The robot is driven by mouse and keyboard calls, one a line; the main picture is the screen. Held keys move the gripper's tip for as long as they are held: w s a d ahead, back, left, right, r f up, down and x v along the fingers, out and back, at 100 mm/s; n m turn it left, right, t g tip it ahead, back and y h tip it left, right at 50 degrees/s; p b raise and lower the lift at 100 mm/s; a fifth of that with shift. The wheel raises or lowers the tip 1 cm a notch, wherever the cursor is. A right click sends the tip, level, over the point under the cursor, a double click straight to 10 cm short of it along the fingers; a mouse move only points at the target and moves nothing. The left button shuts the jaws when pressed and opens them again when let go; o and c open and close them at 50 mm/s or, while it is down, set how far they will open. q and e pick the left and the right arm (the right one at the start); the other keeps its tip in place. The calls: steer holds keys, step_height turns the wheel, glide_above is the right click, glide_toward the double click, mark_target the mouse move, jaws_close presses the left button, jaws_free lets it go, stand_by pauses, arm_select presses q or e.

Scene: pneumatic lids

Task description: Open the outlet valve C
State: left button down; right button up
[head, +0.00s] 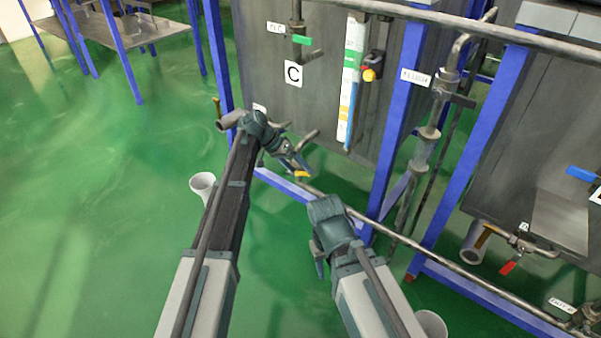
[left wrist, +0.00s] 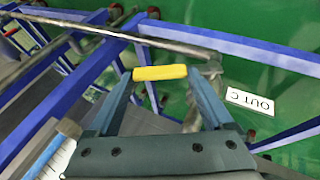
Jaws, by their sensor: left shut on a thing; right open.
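The outlet valve C has a yellow handle (head: 302,174) low in front of the tank marked C (head: 262,75). My left gripper (head: 299,167) is shut on this handle. In the left wrist view the yellow handle (left wrist: 160,72) lies across between the two fingertips, with the label "OUT C" (left wrist: 250,101) to its right. The valve body is mostly hidden. My right gripper (head: 319,258) is open and empty, lower and to the right of the left one; its fingers are partly hidden by its wrist.
A long pipe (head: 400,238) runs from near the valve toward the lower right. A blue frame leg (head: 403,90) stands right of the tank. Another outlet with a red handle (head: 511,267) is at the right. Open green floor (head: 110,190) lies to the left.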

arm_select(q)
steer(key=shift+w+a+r+g+h, duration=0.15)
steer(key=shift+a+g+h, duration=0.15)
steer(key=shift+h, duration=0.2)
steer(key=shift+r, duration=0.1)
jaws_free()
steer(key=p+v, duration=1)
steer(key=v, duration=0.3)
steer(key=shift+a+r, duration=0.3)
